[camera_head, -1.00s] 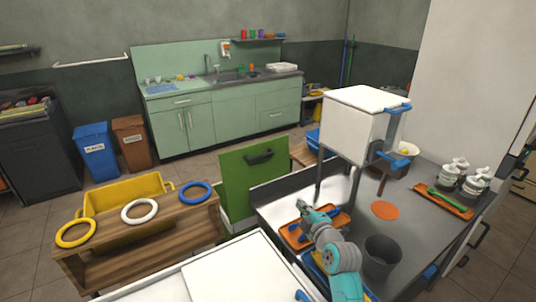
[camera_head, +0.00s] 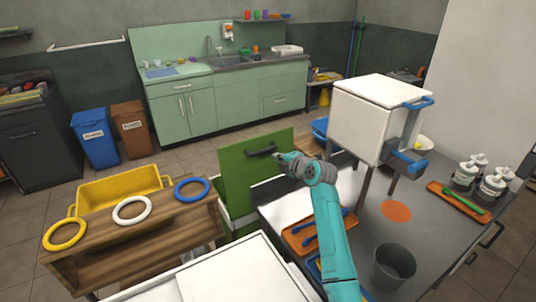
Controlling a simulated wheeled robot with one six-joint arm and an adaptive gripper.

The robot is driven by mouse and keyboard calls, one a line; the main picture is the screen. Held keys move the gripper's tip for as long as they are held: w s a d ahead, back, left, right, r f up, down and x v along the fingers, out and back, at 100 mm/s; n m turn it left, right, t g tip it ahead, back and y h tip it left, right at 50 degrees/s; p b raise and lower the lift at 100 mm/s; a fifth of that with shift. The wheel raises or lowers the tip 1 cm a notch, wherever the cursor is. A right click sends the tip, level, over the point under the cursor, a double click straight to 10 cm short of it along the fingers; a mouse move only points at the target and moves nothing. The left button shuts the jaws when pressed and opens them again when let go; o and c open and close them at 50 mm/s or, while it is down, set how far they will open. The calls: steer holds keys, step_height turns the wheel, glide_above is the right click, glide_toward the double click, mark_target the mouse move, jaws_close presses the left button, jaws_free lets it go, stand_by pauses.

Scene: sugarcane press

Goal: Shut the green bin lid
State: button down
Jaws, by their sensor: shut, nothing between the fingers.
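The green bin lid (camera_head: 240,178) stands raised, nearly upright, with a dark handle (camera_head: 260,152) near its top edge. Part of the bin's pale body (camera_head: 225,218) shows below it, between the wooden bench and the grey counter; the rest is hidden. My gripper (camera_head: 280,160) is shut and empty. It is at the lid's upper right, just right of the handle in the picture. I cannot tell whether it touches the lid.
The grey counter (camera_head: 352,225) on the right holds a white press box (camera_head: 362,122), an orange tray (camera_head: 302,240) and a dark bucket (camera_head: 394,266). A wooden bench (camera_head: 150,240) with rings and a yellow crate (camera_head: 115,188) stands left of the bin.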

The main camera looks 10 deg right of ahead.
mark_target(264, 152)
steer(key=shift+x, duration=3.8)
steer(key=shift+a, duration=0.1)
